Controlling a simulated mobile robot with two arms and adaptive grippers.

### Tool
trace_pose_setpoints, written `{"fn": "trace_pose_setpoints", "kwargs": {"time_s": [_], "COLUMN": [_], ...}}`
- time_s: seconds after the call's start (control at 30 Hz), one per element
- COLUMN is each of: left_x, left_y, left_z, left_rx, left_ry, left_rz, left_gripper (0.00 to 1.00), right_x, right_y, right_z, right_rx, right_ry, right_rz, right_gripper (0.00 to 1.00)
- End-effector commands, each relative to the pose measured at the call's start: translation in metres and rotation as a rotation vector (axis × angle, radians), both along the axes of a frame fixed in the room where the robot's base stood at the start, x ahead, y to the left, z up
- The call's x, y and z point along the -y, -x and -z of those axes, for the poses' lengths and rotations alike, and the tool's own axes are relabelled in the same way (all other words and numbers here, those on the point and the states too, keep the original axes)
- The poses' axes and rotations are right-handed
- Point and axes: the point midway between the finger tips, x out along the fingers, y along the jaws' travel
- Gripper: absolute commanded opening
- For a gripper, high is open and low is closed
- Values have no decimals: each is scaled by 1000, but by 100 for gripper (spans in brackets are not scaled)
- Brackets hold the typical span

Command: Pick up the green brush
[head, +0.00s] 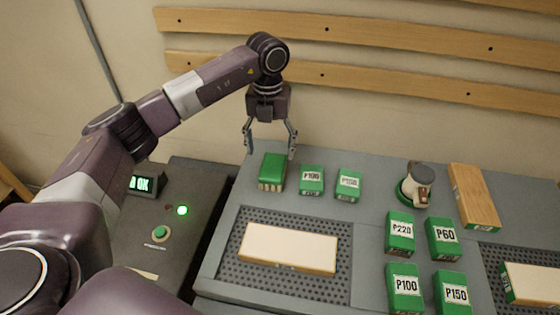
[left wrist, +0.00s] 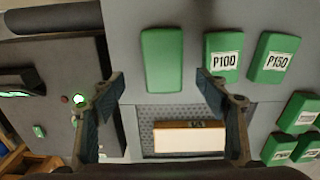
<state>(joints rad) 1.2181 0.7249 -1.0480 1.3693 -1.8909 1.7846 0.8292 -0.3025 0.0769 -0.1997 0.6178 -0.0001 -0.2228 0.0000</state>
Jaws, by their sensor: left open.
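The green brush (head: 272,169) is a green block with pale bristles underneath, standing at the back left of the grey bench. My left gripper (head: 270,150) points down above and just behind it, with its fingers spread wide and nothing between them. In the left wrist view the brush (left wrist: 162,60) lies beyond the open fingertips (left wrist: 162,88), roughly centred between them and apart from both. My right gripper is in neither view.
Green blocks marked P100 (head: 312,180) and P150 (head: 348,184) stand close to the right of the brush. A pale board (head: 290,248) lies on a perforated mat in front. More labelled green blocks (head: 400,232), a grinder-like tool (head: 418,185) and a wooden block (head: 473,196) are further right.

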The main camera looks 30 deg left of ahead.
Motion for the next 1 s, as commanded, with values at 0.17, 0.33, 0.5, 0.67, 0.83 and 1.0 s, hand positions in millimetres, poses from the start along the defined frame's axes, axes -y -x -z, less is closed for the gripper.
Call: {"fn": "trace_pose_setpoints", "kwargs": {"time_s": [0.17,0.33,0.5,0.67,0.83,1.0], "left_x": [0,3,5,4,4,4], "left_y": [1,-1,-5,-5,-6,-6], "left_z": [17,34,61,76,78,77], "left_rx": [-4,-5,-5,-2,-1,-1], "left_ry": [-1,0,0,0,-1,0], "left_rz": [-1,1,0,0,1,0], "left_gripper": [68,68,68,68,68,56], "right_x": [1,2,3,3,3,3], "right_y": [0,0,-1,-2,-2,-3], "right_z": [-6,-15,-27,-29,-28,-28], "right_rx": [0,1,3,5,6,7], "right_ry": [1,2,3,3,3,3], "right_rz": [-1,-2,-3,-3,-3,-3], "right_gripper": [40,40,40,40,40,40]}}
